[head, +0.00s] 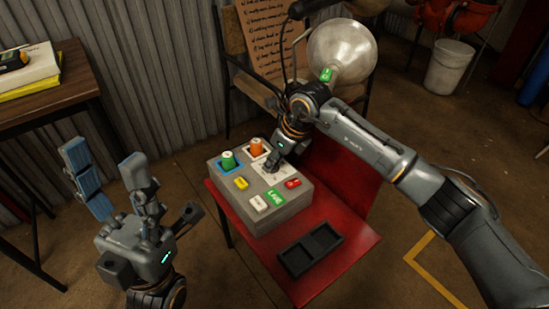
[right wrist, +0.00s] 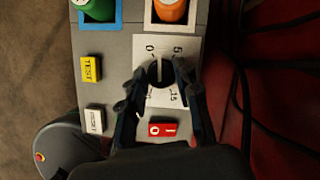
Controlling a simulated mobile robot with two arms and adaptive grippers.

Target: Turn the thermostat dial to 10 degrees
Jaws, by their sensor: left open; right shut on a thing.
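The thermostat dial (right wrist: 160,70) is a dark round knob with a pale pointer line, on a white scale plate (right wrist: 164,103) on the grey box (head: 290,211). In the right wrist view the pointer line runs nearly up and down, its upper end between the 0 and the 5. Part of the scale is too small or covered to read. My right gripper (right wrist: 160,84) is shut on the dial, one finger on each side; in the head view its hand hides the dial. My left gripper (head: 103,160) is open and empty, left of the box.
The box bears a green knob (head: 229,161), an orange knob (head: 257,147), a yellow TEST button (head: 241,183), a white button (head: 259,203) and a red switch (head: 293,183) near the dial. A black tray (head: 282,256) lies in front on the red seat (head: 345,243).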

